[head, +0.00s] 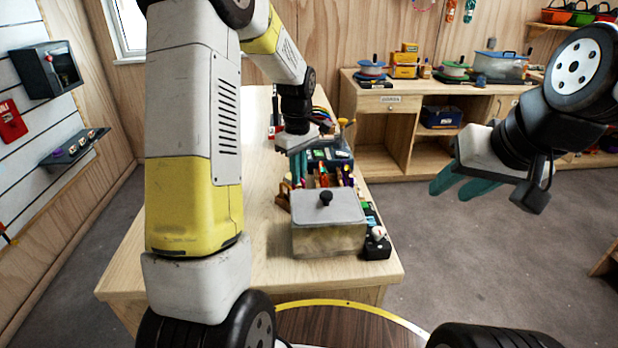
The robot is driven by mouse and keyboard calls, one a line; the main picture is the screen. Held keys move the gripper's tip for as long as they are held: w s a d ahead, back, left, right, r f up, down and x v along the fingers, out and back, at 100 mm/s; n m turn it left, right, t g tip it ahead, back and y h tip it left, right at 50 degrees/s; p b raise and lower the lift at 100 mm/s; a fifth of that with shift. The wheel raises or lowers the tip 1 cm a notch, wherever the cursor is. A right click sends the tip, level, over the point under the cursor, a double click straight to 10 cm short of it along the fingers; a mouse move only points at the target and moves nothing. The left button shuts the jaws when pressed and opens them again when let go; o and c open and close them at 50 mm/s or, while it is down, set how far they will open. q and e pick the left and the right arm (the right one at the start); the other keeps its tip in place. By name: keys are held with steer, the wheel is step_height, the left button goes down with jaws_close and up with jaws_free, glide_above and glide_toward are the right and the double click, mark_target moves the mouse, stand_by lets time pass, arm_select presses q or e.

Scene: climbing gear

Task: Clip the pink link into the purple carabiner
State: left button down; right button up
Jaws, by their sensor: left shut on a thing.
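My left gripper (298,172) reaches down over the far part of the wooden table, among a cluster of small coloured gear. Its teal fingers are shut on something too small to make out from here. My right gripper (448,188) hangs over the floor to the right of the table, its two teal fingertips apart and nothing seen between them. I cannot pick out the pink link or the purple carabiner. Small purple bits (347,176) show among the gear right of my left gripper, but their shape is unclear.
A lidded box (328,232) with a black knob stands near the front edge of the table (262,255). A small black block (377,247) with a pale ball is beside it. My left arm hides much of the table's left side. A counter (388,103) with pots stands behind.

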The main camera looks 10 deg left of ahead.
stand_by(0.5)
arm_select(q)
steer(key=shift+r, duration=3.5)
